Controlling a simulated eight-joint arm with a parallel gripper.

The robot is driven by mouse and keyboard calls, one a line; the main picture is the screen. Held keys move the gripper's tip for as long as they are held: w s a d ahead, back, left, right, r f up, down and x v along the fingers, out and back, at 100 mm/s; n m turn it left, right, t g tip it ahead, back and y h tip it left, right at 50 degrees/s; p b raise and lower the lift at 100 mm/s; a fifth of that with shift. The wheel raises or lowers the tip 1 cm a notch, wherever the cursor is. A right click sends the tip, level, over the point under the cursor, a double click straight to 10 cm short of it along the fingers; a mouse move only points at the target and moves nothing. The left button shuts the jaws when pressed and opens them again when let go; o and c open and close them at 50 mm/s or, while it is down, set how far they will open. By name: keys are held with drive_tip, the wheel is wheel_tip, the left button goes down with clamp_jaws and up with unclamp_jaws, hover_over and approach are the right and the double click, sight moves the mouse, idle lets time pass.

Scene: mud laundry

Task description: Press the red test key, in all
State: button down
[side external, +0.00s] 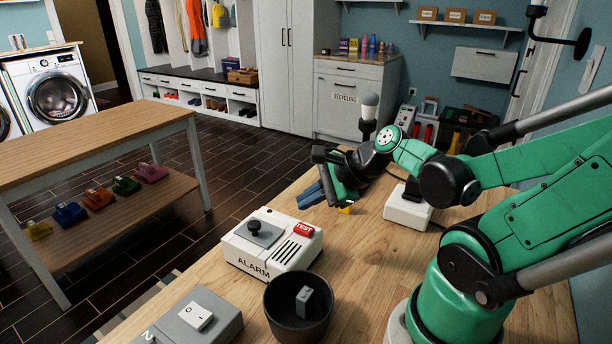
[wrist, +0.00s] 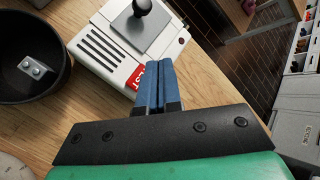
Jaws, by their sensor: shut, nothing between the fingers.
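The red test key (side external: 304,229) sits on the top of a white alarm box (side external: 245,256), at its back right corner in the side view. The box also carries a black ball-topped lever on a grey plate (side external: 258,235) and dark slots. In the wrist view the red key (wrist: 137,76) is partly hidden by my fingers. My gripper (side external: 311,195) has blue fingers and is shut and empty. In the side view its fingertips are behind the box, apart from the key. In the wrist view the closed fingertips (wrist: 160,66) appear just beside the key.
A black bowl (side external: 279,322) with a small grey block (side external: 304,301) stands in front of the alarm box. A grey switch box (side external: 212,318) is at the front left. Bare wood lies right of the alarm box.

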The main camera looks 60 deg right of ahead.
drive_tip(key=shift+r, duration=1.25)
drive_tip(key=shift+a+f+n, duration=0.1)
drive_tip(key=shift+a+n, duration=0.15)
drive_tip(key=shift+n, duration=0.35)
drive_tip(key=a+n, duration=0.1)
drive_tip(key=n, duration=0.2)
drive_tip(key=a+n+g, duration=0.1)
drive_tip(key=n, duration=0.3)
drive_tip(key=a+n, duration=0.1)
drive_tip(key=n, duration=0.3)
drive_tip(key=shift+w+a+f+g+h, duration=0.2)
drive_tip(key=shift+w+a+g+h, duration=0.05)
drive_tip(key=shift+a+g+h, duration=0.05)
drive_tip(key=n, duration=0.2)
drive_tip(key=a+n, duration=0.1)
drive_tip(key=n, duration=0.2)
drive_tip(key=a+n, duration=0.1)
drive_tip(key=n, duration=0.1)
drive_tip(key=shift+w+r+n+h, duration=0.2)
drive_tip(key=shift+n+h, duration=0.1)
drive_tip(key=shift+h, duration=0.1)
drive_tip(key=n, duration=0.3)
drive_tip(key=a+n, duration=0.1)
drive_tip(key=shift+r+n, duration=0.25)
drive_tip(key=shift+n, duration=0.15)
drive_tip(key=shift+r, duration=0.1)
